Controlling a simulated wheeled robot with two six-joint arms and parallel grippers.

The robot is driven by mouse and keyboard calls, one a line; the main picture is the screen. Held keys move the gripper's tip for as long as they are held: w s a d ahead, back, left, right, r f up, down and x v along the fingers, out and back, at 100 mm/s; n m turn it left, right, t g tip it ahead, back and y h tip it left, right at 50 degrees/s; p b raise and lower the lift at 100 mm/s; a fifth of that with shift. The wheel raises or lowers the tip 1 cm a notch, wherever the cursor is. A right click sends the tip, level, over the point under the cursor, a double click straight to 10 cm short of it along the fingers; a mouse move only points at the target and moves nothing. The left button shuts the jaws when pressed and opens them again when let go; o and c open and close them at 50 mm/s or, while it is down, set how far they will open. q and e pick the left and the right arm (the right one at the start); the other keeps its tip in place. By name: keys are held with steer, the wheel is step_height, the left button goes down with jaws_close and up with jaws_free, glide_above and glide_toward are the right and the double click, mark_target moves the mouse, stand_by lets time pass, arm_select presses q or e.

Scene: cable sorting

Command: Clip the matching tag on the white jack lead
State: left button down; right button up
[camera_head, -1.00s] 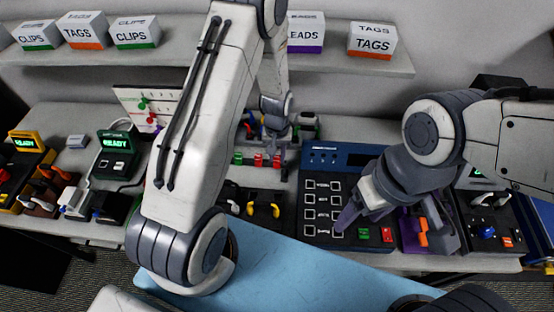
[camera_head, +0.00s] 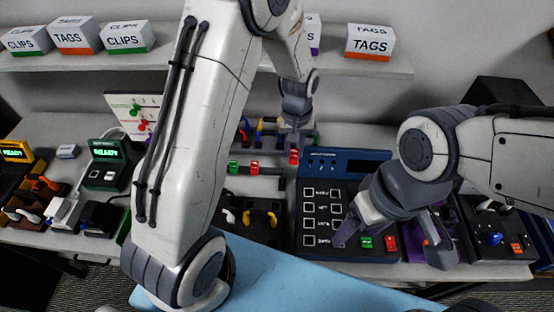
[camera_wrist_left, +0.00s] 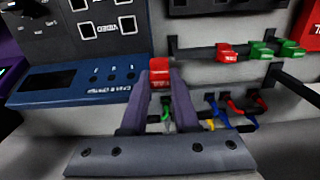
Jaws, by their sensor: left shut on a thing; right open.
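In the left wrist view the red tag (camera_wrist_left: 160,70) sits upright between the two fingertips. Another red tag (camera_head: 254,168) and a green tag (camera_head: 233,167) hang on the rail. My right gripper (camera_head: 392,240) is open, its fingers spread over the front of the blue panel, with no lead visible between them. A white plug (camera_head: 229,216) lies beside a yellow one (camera_head: 262,218) in a dark tray; I cannot tell if it is the white jack lead.
The blue panel (camera_head: 345,165) with square buttons stands at centre right. Coloured cables (camera_head: 265,128) hang behind the tag rail. A green READY device (camera_head: 108,152) and trays of connectors are on the left. Boxes marked TAGS (camera_head: 370,43) and CLIPS (camera_head: 127,37) stand on the shelf above.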

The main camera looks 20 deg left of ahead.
arm_select(q)
steer(key=w+d+r+p, duration=0.1)
steer(key=d+r, duration=0.4)
steer(key=r, duration=0.1)
steer(key=shift+d+r, duration=0.35)
steer(key=shift+d, duration=0.05)
